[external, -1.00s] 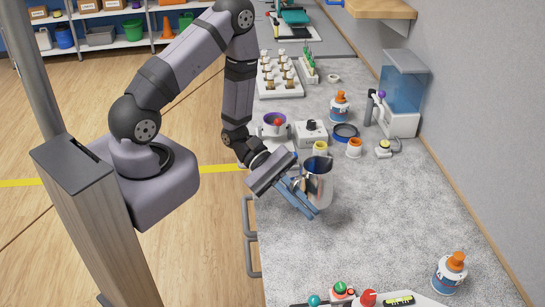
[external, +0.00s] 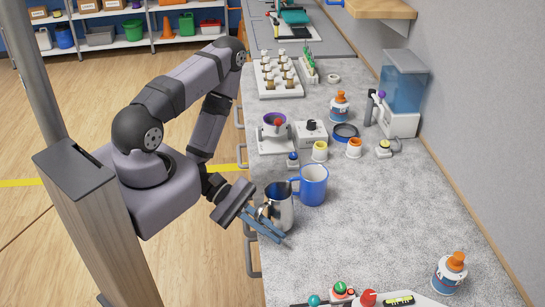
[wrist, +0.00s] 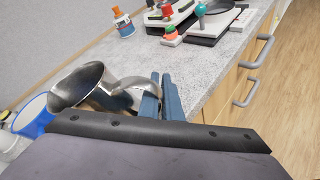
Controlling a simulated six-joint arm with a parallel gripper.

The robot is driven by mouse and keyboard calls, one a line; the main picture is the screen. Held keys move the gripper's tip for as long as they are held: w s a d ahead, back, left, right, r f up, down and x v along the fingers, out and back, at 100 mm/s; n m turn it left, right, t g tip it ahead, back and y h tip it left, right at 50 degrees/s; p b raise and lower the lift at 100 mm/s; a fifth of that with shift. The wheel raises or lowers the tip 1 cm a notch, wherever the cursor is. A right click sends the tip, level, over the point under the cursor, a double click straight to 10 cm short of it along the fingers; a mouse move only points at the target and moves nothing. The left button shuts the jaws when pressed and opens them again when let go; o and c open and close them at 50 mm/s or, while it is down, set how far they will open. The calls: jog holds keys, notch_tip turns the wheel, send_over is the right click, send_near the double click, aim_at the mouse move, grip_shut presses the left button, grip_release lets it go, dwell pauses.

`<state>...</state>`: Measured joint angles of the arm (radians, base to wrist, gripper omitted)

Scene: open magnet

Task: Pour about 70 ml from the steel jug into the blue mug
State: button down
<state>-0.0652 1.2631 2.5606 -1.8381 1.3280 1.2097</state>
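The steel jug (external: 281,212) is near the counter's left edge, roughly upright in the external view. Its open mouth and handle show in the wrist view (wrist: 85,88). My gripper (external: 270,230) has its blue fingers close together on the jug's handle; they also show in the wrist view (wrist: 162,96). I cannot tell whether the jug's base touches the counter. The blue mug (external: 313,187) stands upright just right of and behind the jug, its handle toward the jug. Part of it shows at the left of the wrist view (wrist: 34,117). The liquid level in either is not clear.
Behind are a scale with a purple bowl (external: 273,128), a white box with a knob (external: 311,133), and yellow (external: 320,151) and orange (external: 354,148) capped jars. A bottle (external: 449,273) stands at front right. The counter right of the mug is clear.

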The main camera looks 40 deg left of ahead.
aim_at(284, 202)
jog(key=shift+r, duration=0.1)
